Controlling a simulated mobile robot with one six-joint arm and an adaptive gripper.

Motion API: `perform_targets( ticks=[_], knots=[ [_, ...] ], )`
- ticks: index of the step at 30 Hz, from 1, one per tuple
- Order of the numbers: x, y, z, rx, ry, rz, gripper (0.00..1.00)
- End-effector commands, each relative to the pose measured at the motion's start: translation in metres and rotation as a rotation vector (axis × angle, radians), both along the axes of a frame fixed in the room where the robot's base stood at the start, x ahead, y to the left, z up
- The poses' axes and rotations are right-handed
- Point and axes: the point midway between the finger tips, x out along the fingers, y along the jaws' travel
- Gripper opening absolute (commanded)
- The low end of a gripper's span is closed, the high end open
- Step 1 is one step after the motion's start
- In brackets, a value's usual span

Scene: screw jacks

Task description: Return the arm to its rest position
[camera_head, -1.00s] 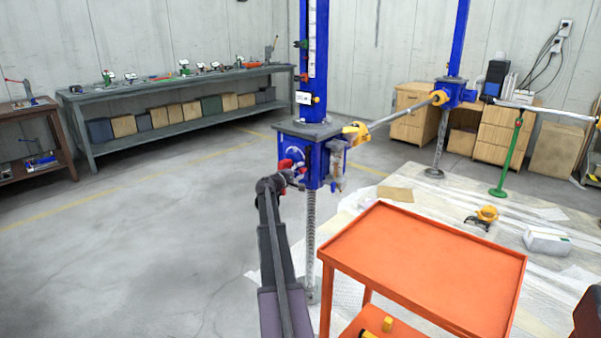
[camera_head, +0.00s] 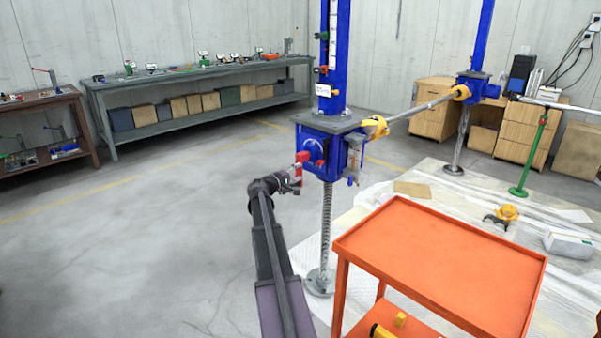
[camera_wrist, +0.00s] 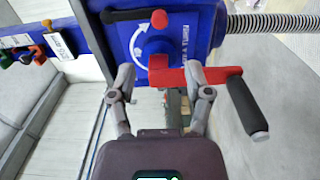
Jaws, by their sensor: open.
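My gripper (camera_wrist: 161,84) is open in the wrist view, its two grey fingers spread in front of the blue screw jack housing (camera_wrist: 205,22). A red crank arm (camera_wrist: 170,77) with a black grip (camera_wrist: 246,106) lies across the view just beyond the fingertips; the fingers do not close on it. In the head view my gripper (camera_head: 294,180) is just left of the jack's blue gearbox (camera_head: 325,140), close to the red crank part (camera_head: 303,157). My arm reaches up from the bottom edge. Exact contact with the crank cannot be told.
An orange cart (camera_head: 440,255) stands right of my arm, near the jack. A threaded screw (camera_head: 326,225) runs down below the gearbox to the floor. A long grey workbench (camera_head: 200,80) lines the back wall. The floor at left is clear.

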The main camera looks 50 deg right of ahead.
Motion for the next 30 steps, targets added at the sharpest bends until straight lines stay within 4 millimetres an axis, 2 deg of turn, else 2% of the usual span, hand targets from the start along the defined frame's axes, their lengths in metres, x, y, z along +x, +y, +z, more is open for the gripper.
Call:
perform_targets(
  ticks=[20,23,26,30],
  knots=[
    [0.001,0.003,-0.001,0.005,-0.004,0.001,0.64],
    [0.003,0.013,-0.005,0.022,-0.018,0.004,0.64],
    [0.007,0.033,-0.012,0.058,-0.045,0.011,0.64],
    [0.015,0.078,-0.03,0.148,-0.105,0.022,0.64]
  ],
)
